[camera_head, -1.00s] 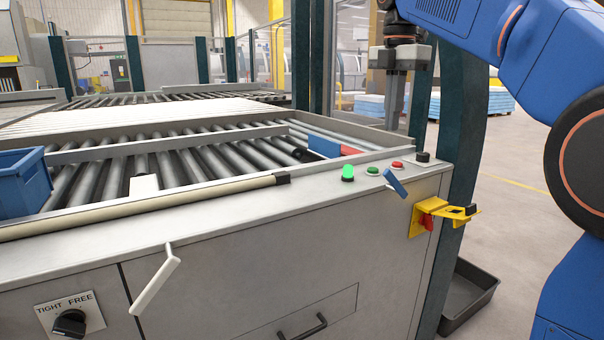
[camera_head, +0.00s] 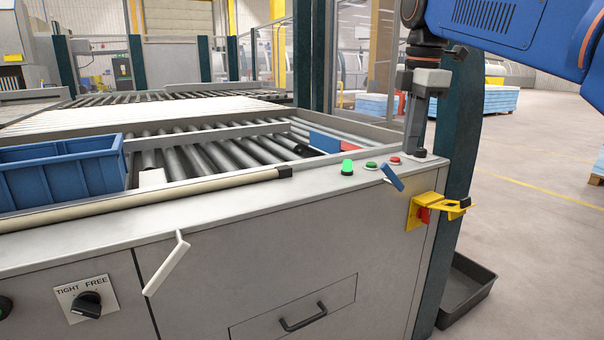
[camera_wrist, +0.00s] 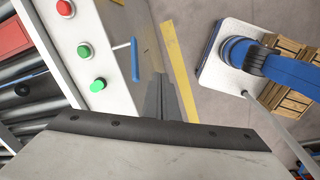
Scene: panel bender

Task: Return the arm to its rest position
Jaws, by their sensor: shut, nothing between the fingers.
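My gripper (camera_head: 416,152) hangs fingers-down at the right corner of the grey cabinet (camera_head: 270,240) in the head view. Its fingers are together and empty; they cover the corner where the black knob stood. In the wrist view the closed fingers (camera_wrist: 158,85) point beside the cabinet edge, apart from the buttons. My blue arm (camera_head: 500,30) reaches in from the upper right. I cannot tell from the head view whether the fingertips touch the cabinet top.
A lit green lamp (camera_head: 347,167), green button (camera_head: 371,166), red button (camera_head: 394,160), blue lever (camera_head: 393,178) and yellow bracket (camera_head: 428,210) sit near the gripper. A dark green post (camera_head: 458,120) stands close behind. A blue bin (camera_head: 60,175) is at left.

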